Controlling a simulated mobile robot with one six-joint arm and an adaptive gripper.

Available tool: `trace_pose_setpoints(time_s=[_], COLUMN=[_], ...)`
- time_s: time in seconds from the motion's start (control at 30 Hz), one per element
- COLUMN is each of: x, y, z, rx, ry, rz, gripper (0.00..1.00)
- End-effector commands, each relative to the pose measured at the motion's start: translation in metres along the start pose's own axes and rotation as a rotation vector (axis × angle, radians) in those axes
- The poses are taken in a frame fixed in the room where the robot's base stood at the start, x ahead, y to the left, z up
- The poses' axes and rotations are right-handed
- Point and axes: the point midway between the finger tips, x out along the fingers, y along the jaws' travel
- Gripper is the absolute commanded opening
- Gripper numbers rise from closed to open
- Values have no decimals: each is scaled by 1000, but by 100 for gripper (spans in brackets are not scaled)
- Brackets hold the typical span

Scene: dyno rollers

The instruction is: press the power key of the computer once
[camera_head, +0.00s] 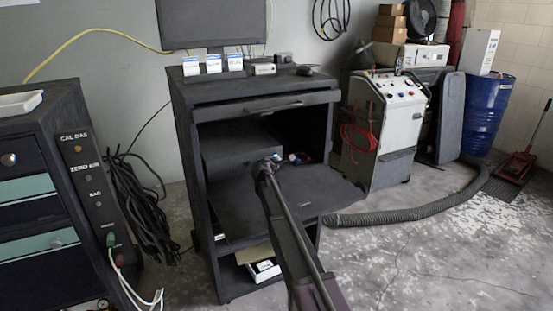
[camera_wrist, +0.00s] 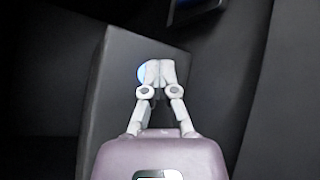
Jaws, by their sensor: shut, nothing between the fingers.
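The computer (camera_head: 235,143) is a dark grey box inside the open black cabinet, on the left of the upper compartment. In the wrist view its front face (camera_wrist: 118,52) fills the middle left. A round key with a blue-lit edge (camera_wrist: 141,73) shows on that face, partly hidden behind my fingertips. My gripper (camera_wrist: 158,72) is shut and empty, with its tips over the right part of the key. I cannot tell whether they touch it. In the head view my gripper (camera_head: 268,164) is at the computer's front, and the key is hidden.
A monitor (camera_head: 212,22) stands on top. Small coloured items (camera_head: 299,158) lie right of the computer. A grey hose (camera_head: 400,216) lies on the floor at right.

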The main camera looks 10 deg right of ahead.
Motion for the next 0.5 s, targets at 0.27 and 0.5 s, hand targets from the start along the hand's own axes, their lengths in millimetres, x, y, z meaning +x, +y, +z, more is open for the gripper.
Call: trace_pose_setpoints(time_s=[0.27,0.5], x=[-2,-8], y=[-1,-6], z=[1,5], rx=[0,0], ry=[1,1], rz=[1,1], gripper=[0,0])
